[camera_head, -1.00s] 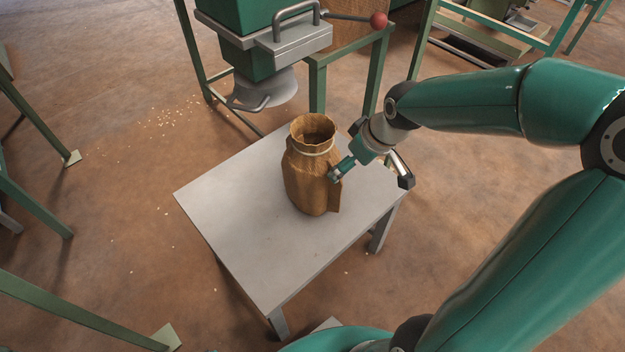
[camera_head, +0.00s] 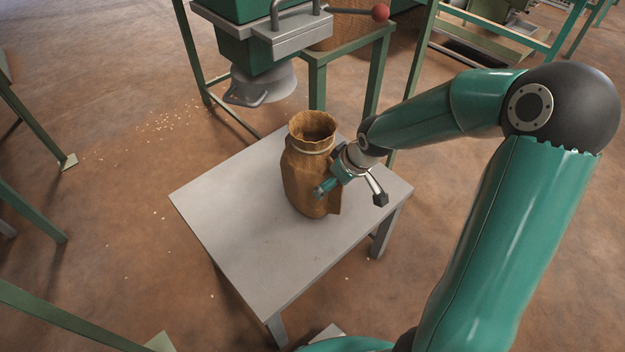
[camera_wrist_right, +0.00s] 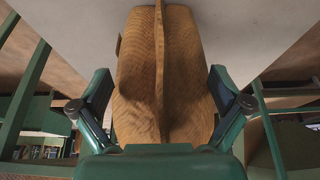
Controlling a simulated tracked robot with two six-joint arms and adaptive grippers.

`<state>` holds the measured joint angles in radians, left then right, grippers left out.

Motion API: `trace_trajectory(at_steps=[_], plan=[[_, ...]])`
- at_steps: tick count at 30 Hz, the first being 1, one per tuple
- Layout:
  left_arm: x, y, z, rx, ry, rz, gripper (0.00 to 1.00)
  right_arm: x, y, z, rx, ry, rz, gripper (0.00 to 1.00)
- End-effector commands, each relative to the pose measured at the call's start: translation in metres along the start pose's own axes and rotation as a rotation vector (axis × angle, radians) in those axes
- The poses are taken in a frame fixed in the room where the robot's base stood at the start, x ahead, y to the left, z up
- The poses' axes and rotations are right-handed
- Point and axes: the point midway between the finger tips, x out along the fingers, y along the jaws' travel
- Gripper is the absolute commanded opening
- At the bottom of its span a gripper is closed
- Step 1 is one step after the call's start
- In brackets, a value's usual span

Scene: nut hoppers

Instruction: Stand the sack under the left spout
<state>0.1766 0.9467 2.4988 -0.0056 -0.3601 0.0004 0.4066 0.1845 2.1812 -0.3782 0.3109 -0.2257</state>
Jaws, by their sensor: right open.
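A brown woven sack (camera_head: 305,178) with an open, tied neck stands upright on a grey table (camera_head: 235,230). In the right wrist view the sack (camera_wrist_right: 185,75) fills the middle, with its upright seam facing the camera. My right gripper (camera_head: 352,193) is open at the right side of the sack. Its fingers (camera_wrist_right: 162,95) spread to either side of the seam side; I cannot tell whether they touch the sack. One grey spout (camera_head: 262,82) hangs under a green hopper (camera_head: 240,45), behind and left of the sack. My left gripper is not in view.
A lever with a red knob (camera_head: 380,13) sticks out beside the hopper. Green stand legs (camera_head: 372,80) rise behind the table. The table's left and front parts are bare. Scattered nuts (camera_head: 178,118) lie on the floor at left.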

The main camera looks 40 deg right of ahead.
Motion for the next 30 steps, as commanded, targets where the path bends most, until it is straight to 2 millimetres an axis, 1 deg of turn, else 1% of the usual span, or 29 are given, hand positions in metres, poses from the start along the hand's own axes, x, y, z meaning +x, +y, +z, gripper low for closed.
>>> trace_trajectory(at_steps=[4,5,6,8,9,11,12,14,15,22,23,30], plan=[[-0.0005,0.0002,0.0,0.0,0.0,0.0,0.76,-0.0007,-0.0001,-0.0006,0.0,0.001,0.0,1.0],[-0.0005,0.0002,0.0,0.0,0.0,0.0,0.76,-0.0007,-0.0002,-0.0006,0.0,0.001,0.0,0.97],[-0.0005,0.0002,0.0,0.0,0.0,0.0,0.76,-0.0008,-0.0002,-0.0006,0.0,0.001,0.0,0.9],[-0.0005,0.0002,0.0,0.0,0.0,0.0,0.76,-0.0008,-0.0003,-0.0006,0.0,0.0,0.0,0.8],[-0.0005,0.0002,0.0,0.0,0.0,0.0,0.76,-0.0008,-0.0003,-0.0006,-0.001,0.0,0.0,0.73],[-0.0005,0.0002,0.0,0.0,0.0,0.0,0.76,-0.0008,-0.0004,-0.0007,-0.001,0.0,0.0,0.63],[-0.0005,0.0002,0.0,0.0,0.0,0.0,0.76,-0.0008,-0.0004,-0.0007,-0.001,0.0,0.0,0.57],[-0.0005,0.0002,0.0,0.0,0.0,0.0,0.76,-0.0008,-0.0005,-0.0007,-0.001,0.0,0.0,0.47],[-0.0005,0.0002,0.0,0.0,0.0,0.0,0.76,-0.0008,-0.0005,-0.0007,-0.001,0.0,-0.001,0.4],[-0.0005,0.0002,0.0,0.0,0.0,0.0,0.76,-0.0007,-0.0007,-0.0007,-0.001,0.0,-0.001,0.02],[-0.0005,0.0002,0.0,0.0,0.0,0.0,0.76,-0.0006,-0.0008,-0.0008,-0.001,0.0,-0.001,0.0],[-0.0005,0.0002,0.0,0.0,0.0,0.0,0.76,-0.0006,-0.0008,-0.0009,-0.001,0.0,-0.001,0.0]])
